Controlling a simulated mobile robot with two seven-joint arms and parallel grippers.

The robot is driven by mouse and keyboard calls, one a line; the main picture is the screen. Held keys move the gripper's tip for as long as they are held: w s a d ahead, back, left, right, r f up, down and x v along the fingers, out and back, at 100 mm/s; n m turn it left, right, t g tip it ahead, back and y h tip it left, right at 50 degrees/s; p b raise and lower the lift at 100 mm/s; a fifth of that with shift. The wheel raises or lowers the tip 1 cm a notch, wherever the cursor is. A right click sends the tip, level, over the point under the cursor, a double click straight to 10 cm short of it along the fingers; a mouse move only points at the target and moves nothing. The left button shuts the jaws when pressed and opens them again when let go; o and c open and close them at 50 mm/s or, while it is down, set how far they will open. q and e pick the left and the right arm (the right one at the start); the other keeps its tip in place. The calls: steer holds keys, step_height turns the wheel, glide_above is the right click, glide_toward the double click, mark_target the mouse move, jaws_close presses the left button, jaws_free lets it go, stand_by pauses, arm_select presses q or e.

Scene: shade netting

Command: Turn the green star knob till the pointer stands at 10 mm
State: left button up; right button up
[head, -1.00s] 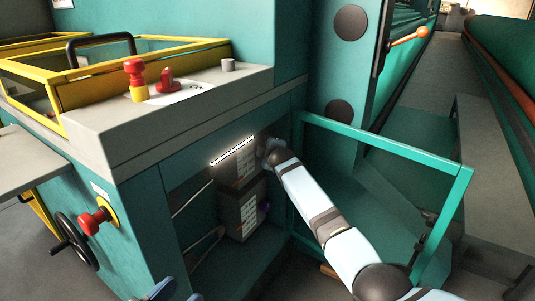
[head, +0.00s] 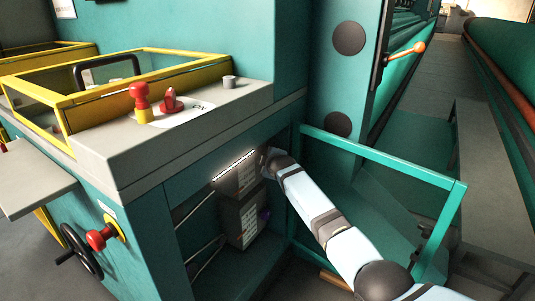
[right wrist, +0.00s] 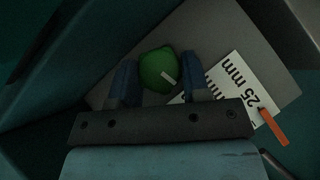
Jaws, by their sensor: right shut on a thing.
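In the right wrist view the green star knob (right wrist: 155,66) sits on a dark grey plate, with a pale mark on its face. My right gripper (right wrist: 157,72) is shut on the knob, one finger on each side. A white scale label (right wrist: 238,82) reads 25 mm, with another mm marking partly hidden by the right finger. The orange pointer (right wrist: 273,127) lies beside the label near the 25 mm marking. In the head view my right arm reaches into the dim machine recess, and its gripper and the knob are hidden there. My left gripper is out of view.
A teal rail frame (head: 385,158) stands close to my right arm. A red button (head: 98,239) and black handwheel (head: 80,250) are at left.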

steer(key=shift+w+r+m+g+p, duration=0.1)
steer(key=shift+r+m+g+p, duration=0.35)
steer(key=shift+p, duration=0.55)
steer(key=shift+d+f+m+g+y, duration=0.1)
steer(key=shift+f+m+g+y, duration=0.25)
steer(key=shift+g, duration=0.2)
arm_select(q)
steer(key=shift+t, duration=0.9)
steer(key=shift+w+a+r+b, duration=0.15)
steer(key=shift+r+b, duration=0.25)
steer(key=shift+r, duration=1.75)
arm_select(e)
steer(key=shift+m+g+y, duration=0.4)
steer(key=shift+g+y, duration=0.05)
steer(key=shift+g, duration=0.45)
steer(key=o, duration=0.9)
steer(key=shift+o, duration=0.2)
steer(key=shift+r, duration=0.1)
